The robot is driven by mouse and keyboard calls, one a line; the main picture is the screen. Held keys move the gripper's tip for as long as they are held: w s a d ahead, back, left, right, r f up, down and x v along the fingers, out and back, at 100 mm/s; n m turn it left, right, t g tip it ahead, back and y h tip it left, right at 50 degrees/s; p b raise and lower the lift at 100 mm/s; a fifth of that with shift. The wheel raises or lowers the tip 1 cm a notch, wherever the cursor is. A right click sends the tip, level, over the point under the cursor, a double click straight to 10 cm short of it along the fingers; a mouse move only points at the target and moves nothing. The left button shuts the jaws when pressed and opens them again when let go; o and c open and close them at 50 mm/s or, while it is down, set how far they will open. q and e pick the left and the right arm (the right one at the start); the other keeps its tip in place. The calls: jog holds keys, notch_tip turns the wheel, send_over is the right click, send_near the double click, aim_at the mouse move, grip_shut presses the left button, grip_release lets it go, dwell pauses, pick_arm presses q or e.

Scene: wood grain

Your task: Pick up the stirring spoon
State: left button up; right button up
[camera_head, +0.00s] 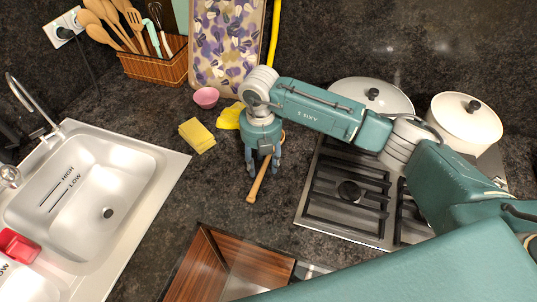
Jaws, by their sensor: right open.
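A wooden stirring spoon (257,185) is on the dark counter in the head view, its handle end pointing toward the front. Its upper part is partly hidden behind my right gripper. My right gripper (264,169) points down over the spoon with its fingers open, one on each side of the handle in the picture. Whether the fingers touch the handle cannot be told. My left gripper is not in view.
A yellow sponge (197,135), pink bowl (206,97) and yellow cloth (229,117) lie left of the gripper. The sink (150,160) is at left, the gas stove (348,222) at right. A wicker utensil basket (155,67) stands behind. An open drawer (205,270) is in front.

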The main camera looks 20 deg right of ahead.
grip_shut()
jog(key=shift+r, duration=0.15)
jog(key=shift+w+r, duration=0.1)
jog(key=shift+r, duration=0.45)
notch_tip(320, 180, up, 18)
jog(key=b, duration=0.5)
jog(key=p, duration=0.9)
send_over(254, 185)
notch_tip(254, 185, down, 11)
jog(key=shift+f, duration=0.1)
jog(key=shift+f+b, duration=2.1)
jog(key=shift+f, duration=1.35)
jog(key=shift+f+b, duration=0.6)
jog(key=shift+f, duration=0.1)
